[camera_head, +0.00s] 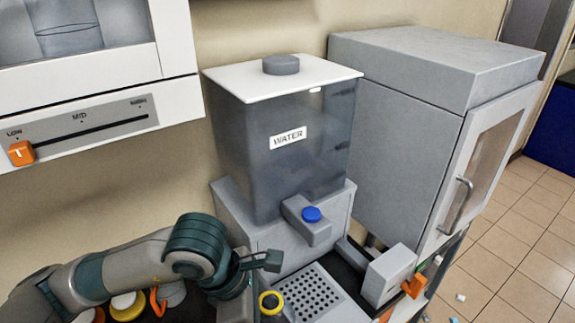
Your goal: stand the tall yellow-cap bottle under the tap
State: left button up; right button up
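The water tank (290,135), labelled WATER, stands in the middle on a grey base. Its tap (306,222) is a grey spout with a blue button, above a perforated drip tray (312,292). A yellow ring-shaped cap (270,302) shows at the bottom edge, by the tray's left side; the body below it is mostly cut off, so I cannot tell the bottle's height. My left gripper (258,270) is just above and left of this cap, left of the tap. Its fingertips are partly hidden, and I cannot tell whether it grips anything. My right gripper is out of view.
A grey cabinet (395,140) with a glass door and handle stands right of the tank. A grey box (388,275) with an orange part sits right of the tray. Yellow-capped (126,306) and orange items lie under my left arm. A slider panel (90,120) is upper left.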

pick_arm(q)
jog(key=w+a+f+m+g+y+b, duration=0.1)
jog(key=w+a+m+g+y+b, duration=0.1)
jog(key=a+m, duration=0.6)
jog(key=w+a+f+m+g+y+b, duration=0.2)
jog(key=w+a+m+g, duration=0.1)
jog(key=a+m, duration=0.6)
jog(key=shift+w+a+f+m+y, duration=0.2)
jog(key=shift+w+m+y, duration=0.15)
jog(key=shift+m, duration=0.85)
